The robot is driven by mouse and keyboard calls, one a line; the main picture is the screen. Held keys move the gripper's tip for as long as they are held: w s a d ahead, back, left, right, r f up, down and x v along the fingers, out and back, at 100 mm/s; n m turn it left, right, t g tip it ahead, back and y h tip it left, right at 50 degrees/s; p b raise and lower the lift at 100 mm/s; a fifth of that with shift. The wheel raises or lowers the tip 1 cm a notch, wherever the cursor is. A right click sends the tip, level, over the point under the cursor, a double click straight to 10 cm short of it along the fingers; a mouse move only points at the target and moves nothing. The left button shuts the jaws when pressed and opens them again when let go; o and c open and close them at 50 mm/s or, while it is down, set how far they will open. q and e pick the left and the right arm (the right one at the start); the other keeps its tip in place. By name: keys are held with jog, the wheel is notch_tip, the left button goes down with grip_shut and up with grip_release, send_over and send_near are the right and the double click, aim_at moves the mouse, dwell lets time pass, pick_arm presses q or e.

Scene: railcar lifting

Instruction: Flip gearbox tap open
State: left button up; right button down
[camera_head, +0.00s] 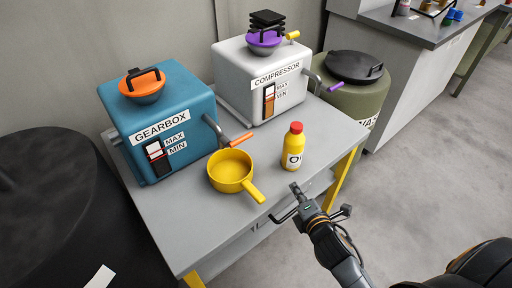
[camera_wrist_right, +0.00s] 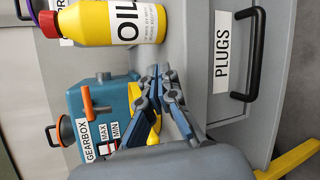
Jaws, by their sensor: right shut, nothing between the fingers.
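The blue gearbox (camera_head: 160,125) stands at the left of the grey workbench (camera_head: 200,222). Its tap has an orange handle (camera_head: 241,139) on a grey pipe at the front right side, above a yellow pan (camera_head: 231,166). The orange handle also shows in the wrist view (camera_wrist_right: 87,104), left of my fingers. My right gripper (camera_head: 297,196) is shut and empty at the bench's front edge, apart from the tap and to its lower right. In the wrist view its fingers (camera_wrist_right: 158,78) partly cover the yellow pan. My left gripper is out of view.
A yellow oil bottle with a red cap (camera_head: 293,145) stands upright right of the pan. The white compressor (camera_head: 250,75) with a purple tap handle (camera_head: 335,87) is behind. A drawer labelled PLUGS (camera_wrist_right: 228,60) is below the bench top. Dark barrel (camera_head: 70,210) at left.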

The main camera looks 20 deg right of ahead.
jog(key=r+n+t+y, duration=0.1)
jog(key=n, duration=0.2)
jog(key=w+a+n+t+y, duration=0.1)
jog(key=n, duration=0.2)
jog(key=w+a+r+n+y, duration=0.1)
jog(key=n, duration=0.2)
jog(key=shift+w+r+t, duration=0.1)
jog(key=shift+r+t, duration=0.25)
jog(key=shift+t, duration=0.05)
jog(key=a+n+y, duration=0.1)
jog(key=n, duration=0.1)
jog(key=n+y, duration=0.1)
jog(key=n, duration=0.2)
jog(key=a+r+n+y, duration=0.1)
jog(key=n, duration=0.1)
jog(key=shift+a+t+y, duration=0.3)
jog(key=shift+a+r+n+y, duration=0.1)
jog(key=shift+a+n+y, duration=0.15)
jog(key=shift+n, duration=0.35)
jog(key=shift+a+r+n+y, duration=0.1)
jog(key=shift+n+y, duration=0.15)
jog(key=shift+n, duration=0.35)
